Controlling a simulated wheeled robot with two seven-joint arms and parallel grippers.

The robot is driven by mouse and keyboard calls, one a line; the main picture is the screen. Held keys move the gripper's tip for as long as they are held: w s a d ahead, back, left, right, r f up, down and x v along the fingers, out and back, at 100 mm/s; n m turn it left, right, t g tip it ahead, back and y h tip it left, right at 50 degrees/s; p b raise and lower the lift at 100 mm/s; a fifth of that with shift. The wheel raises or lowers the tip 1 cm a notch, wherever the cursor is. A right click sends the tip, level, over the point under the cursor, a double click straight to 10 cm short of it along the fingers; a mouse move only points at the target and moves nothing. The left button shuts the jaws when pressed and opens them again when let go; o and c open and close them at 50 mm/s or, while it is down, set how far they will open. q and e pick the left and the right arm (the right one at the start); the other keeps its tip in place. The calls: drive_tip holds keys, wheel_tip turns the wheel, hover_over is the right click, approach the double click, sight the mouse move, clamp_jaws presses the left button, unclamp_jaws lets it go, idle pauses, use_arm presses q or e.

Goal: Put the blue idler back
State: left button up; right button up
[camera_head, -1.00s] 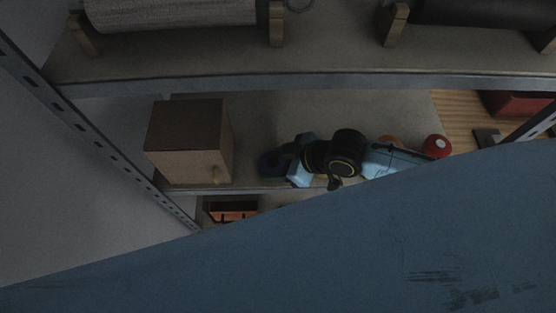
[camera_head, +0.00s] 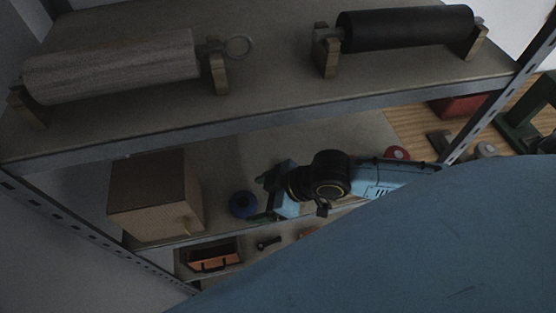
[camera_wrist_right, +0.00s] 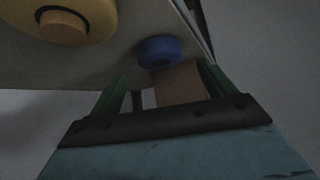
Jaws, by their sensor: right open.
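The blue idler (camera_head: 243,204), a short round roller with a dark centre, stands on the middle shelf (camera_head: 228,165) just right of the cardboard box. My right gripper (camera_head: 262,199) has green fingers and is open, to the right of the idler. In the right wrist view the blue idler (camera_wrist_right: 160,52) shows just beyond the spread, empty fingertips (camera_wrist_right: 163,75), with no finger closed on it. From these views I cannot tell whether any finger touches it. My left gripper is not in view.
The cardboard box (camera_head: 155,200) stands left of the idler. A red roller (camera_head: 397,152) is behind my right arm. A yellow roller (camera_wrist_right: 78,20) is close in the right wrist view. Above, the upper shelf (camera_head: 270,95) holds a grey roller (camera_head: 110,68) and a black roller (camera_head: 405,28).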

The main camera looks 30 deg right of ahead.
drive_tip(key=v, duration=0.7)
drive_tip(key=shift+r, duration=0.2)
drive_tip(key=shift+s+d, duration=0.1)
drive_tip(key=shift+s, duration=0.05)
